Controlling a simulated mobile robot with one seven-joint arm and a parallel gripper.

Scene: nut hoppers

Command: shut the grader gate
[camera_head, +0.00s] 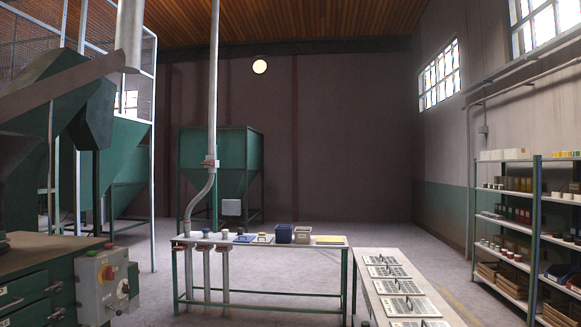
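I cannot pick out the grader gate with certainty, and no part is labelled as one. Green hopper machinery (125,165) stands at the left behind a pale frame. A second green hopper (235,150) stands near the back wall, with a small pale box (231,207) low on its front. A pale vertical pipe (214,80) runs down in front of this hopper and bends toward the bench. My gripper is not in view.
A control box (107,285) with a red knob is on the green cabinet at lower left. A bench (260,262) holds small containers. A right bench (440,293) carries several flat panels with handles. Shelves (505,218) line the right. Floor (375,233) behind the benches is clear.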

